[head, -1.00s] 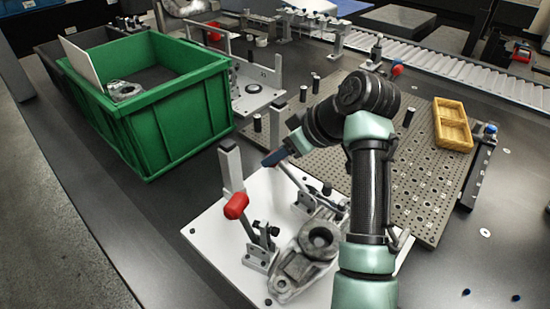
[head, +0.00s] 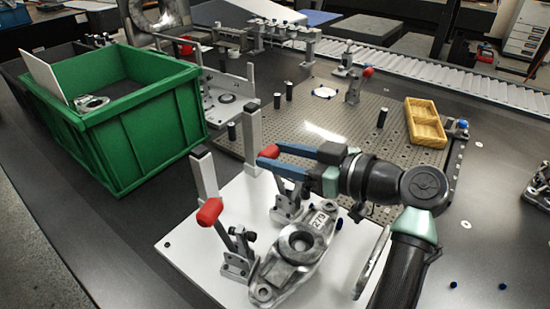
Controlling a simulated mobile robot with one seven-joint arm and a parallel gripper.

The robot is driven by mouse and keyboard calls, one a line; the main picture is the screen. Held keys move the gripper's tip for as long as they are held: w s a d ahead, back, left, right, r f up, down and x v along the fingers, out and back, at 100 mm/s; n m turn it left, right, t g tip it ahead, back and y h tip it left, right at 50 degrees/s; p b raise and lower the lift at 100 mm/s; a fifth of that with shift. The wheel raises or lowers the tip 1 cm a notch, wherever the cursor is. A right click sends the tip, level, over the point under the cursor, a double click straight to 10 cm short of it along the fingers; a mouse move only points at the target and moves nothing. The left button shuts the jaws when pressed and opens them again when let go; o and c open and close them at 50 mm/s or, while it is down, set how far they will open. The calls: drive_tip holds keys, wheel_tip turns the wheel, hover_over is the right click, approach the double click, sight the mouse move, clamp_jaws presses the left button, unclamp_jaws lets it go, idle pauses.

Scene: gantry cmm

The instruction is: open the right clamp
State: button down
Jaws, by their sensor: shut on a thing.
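The right clamp (head: 288,207) stands at the back of the white fixture plate (head: 183,244). My gripper (head: 266,158) comes from the right, its blue fingers shut around the clamp's red-tipped handle (head: 268,151). An upright grey bar (head: 252,137) shows just behind the fingertips; its lower joint with the clamp is partly hidden. The left clamp (head: 238,258) has a free red handle (head: 209,211) and an upright grey bar (head: 205,177). A grey cast part (head: 284,268) with a round bore and a number label lies on the plate beside both clamps.
A green bin (head: 150,135) stands at the left with a part inside. A perforated plate (head: 330,130) lies behind the fixture, with dark posts and a yellow tray (head: 426,123). A roller conveyor (head: 450,80) runs along the back.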

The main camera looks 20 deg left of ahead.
drive_tip(key=shift+s+d+f, duration=0.1)
drive_tip(key=shift+d, duration=0.35)
drive_tip(key=shift+f, duration=0.1)
drive_tip(key=shift+c, duration=2.1)
unclamp_jaws()
drive_tip(key=shift+o, duration=0.7)
drive_tip(key=p+v, duration=0.1)
drive_tip(key=v, duration=1.2)
drive_tip(key=shift+p, duration=0.35)
